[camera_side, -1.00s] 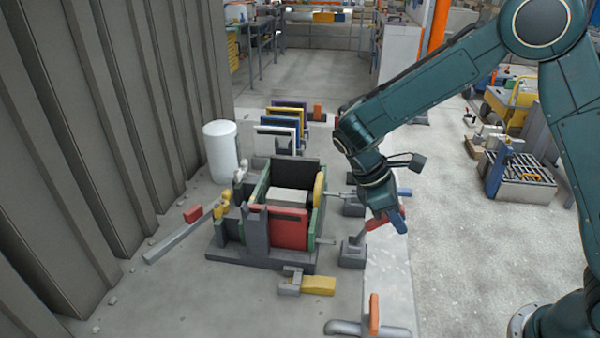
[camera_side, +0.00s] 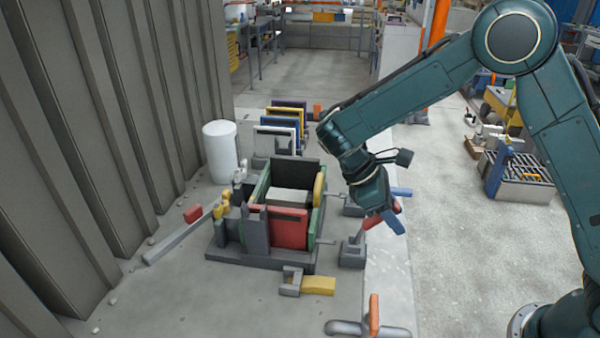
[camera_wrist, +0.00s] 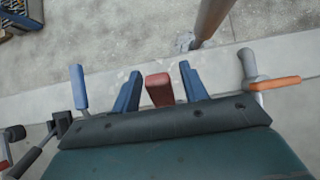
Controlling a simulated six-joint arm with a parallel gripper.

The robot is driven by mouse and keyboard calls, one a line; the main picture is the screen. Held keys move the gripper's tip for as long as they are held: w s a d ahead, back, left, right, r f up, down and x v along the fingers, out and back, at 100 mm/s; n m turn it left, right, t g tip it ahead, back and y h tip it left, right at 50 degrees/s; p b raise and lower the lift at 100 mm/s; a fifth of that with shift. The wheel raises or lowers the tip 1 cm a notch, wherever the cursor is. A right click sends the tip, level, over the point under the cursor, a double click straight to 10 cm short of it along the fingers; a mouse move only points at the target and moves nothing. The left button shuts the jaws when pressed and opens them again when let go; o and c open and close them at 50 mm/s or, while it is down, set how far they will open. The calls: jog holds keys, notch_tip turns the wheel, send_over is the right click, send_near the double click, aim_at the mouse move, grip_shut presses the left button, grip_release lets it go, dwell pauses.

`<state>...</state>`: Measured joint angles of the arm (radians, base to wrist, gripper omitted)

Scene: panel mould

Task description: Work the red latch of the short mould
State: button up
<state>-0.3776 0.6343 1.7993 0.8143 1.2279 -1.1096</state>
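The mould is a grey-based box with green side walls (camera_side: 262,187) and a red front panel (camera_side: 290,232), standing mid-floor in the side view. To its right is a latch on a grey block (camera_side: 352,254), with a slanting stem and a red handle (camera_side: 373,222). My gripper (camera_side: 390,222) is at the upper end of this handle, pointing down. In the wrist view the red handle (camera_wrist: 159,89) lies between the two blue fingers of my gripper (camera_wrist: 161,85), with a visible gap on each side. The fingers are open. The handle's far end is partly hidden in the side view.
A blue handle (camera_side: 401,191) is behind the red one and an orange handle (camera_side: 374,312) is in front. A yellow handle (camera_side: 318,285) sits before the mould. Another red handle (camera_side: 193,213) lies left, near a white cylinder (camera_side: 221,150) and the ribbed wall (camera_side: 110,130).

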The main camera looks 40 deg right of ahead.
jog(key=shift+s+d+f, duration=0.1)
jog(key=shift+d, duration=0.1)
dwell(0.3)
notch_tip(320, 180, up, 11)
jog(key=w+a+t+y, duration=0.2)
jog(key=a, duration=0.1)
jog(key=w+a+r+m+t+y, duration=0.2)
jog(key=w+a+r+t, duration=0.1)
jog(key=w, duration=0.7)
jog(key=w+a+r+m+t+y, duration=0.2)
jog(key=w+a+t, duration=0.4)
jog(key=w, duration=0.4)
jog(key=shift+a+r+m+t+y, duration=0.35)
jog(key=shift+a+r+m, duration=0.2)
jog(key=shift+r+m, duration=0.4)
dwell(0.4)
jog(key=shift+s+r, duration=0.1)
